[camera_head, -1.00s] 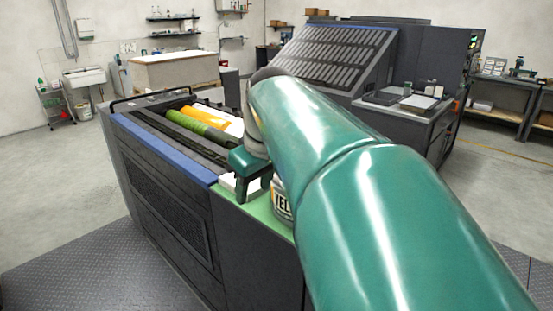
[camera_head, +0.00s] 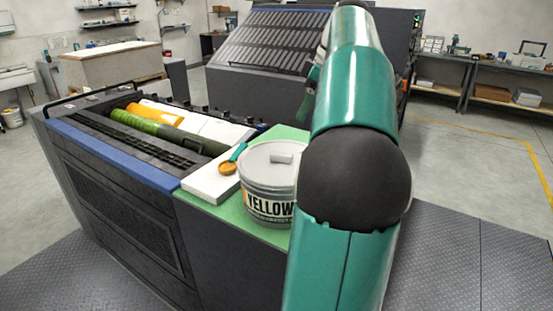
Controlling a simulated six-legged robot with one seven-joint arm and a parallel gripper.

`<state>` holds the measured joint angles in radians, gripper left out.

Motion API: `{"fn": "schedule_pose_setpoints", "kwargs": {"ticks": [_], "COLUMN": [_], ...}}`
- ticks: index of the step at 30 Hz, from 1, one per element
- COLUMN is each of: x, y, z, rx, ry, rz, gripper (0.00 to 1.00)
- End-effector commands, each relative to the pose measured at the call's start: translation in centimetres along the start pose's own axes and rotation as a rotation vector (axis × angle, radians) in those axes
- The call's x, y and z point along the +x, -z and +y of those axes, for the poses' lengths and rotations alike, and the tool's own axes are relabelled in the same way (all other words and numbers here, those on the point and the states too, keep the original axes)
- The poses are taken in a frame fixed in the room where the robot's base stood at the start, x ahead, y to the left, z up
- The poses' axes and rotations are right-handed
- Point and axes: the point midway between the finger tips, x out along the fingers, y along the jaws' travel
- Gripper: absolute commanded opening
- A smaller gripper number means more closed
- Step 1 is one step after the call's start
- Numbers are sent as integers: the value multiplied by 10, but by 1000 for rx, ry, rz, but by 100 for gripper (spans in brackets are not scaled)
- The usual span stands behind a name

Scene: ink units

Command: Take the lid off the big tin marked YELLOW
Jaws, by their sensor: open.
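The big tin marked YELLOW (camera_head: 262,209) stands upright on a green mat at the end of the ink unit. Its grey lid (camera_head: 262,152) sits on top and has a pale block-shaped handle (camera_head: 282,158). My arm hides the right edge of the tin. My gripper (camera_head: 309,100) shows only in part at the left of my raised arm, beyond and above the tin, clear of the lid. It is open, and I see nothing held in it.
A spatula (camera_head: 231,163) with orange ink lies on a white block (camera_head: 206,184) left of the tin. The green mat (camera_head: 215,209) is bare in front. Rollers (camera_head: 145,128) lie in the open unit to the left. A large dark machine (camera_head: 262,50) stands behind.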

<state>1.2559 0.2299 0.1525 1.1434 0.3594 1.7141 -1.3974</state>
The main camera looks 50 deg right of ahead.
Motion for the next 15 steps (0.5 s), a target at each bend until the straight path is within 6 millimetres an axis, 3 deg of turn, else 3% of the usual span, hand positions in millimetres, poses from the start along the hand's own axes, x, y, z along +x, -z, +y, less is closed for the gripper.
{"fn": "schedule_pose_setpoints", "kwargs": {"ticks": [12,15], "x": [71,81], "y": [-1,0], "z": [-2,-1], "rx": [-3,-3], "ry": [5,4], "rz": [-1,-1], "gripper": [47,47]}}
